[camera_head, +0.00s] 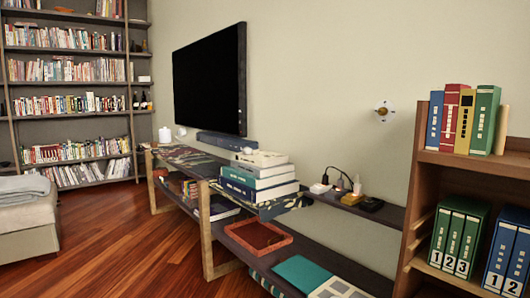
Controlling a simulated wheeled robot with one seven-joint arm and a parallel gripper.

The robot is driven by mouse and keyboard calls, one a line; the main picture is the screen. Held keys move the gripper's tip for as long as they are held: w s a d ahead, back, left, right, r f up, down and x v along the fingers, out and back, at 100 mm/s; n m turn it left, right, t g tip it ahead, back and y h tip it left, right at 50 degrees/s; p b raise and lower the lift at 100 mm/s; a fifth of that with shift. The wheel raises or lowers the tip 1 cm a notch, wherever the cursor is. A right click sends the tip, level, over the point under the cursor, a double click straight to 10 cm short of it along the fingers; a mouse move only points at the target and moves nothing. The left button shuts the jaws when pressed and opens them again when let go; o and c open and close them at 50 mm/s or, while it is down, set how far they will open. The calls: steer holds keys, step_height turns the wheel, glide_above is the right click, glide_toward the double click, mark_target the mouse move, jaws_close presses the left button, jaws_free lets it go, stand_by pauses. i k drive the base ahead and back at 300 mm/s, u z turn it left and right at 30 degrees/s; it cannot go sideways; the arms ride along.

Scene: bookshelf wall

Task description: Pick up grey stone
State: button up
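I cannot make out a grey stone for certain in the head view. Small objects too small to name stand on the dark wall shelf (390,214), among them a white block (320,188) and a flat black item (372,205) with dark cables nearby. My gripper is not in view.
A low media bench (207,230) runs along the wall, with stacked books (257,182) and a reddish tray (258,237). A wooden bookcase (414,200) stands close on the right. A sofa (27,230) is left; the wooden floor (130,250) between is clear.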

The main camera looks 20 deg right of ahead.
mark_target(247, 151)
steer(key=z, duration=0.7)
steer(key=i, duration=2.05)
steer(key=u, duration=1.25)
steer(key=i, duration=0.8)
steer(key=u, duration=0.8)
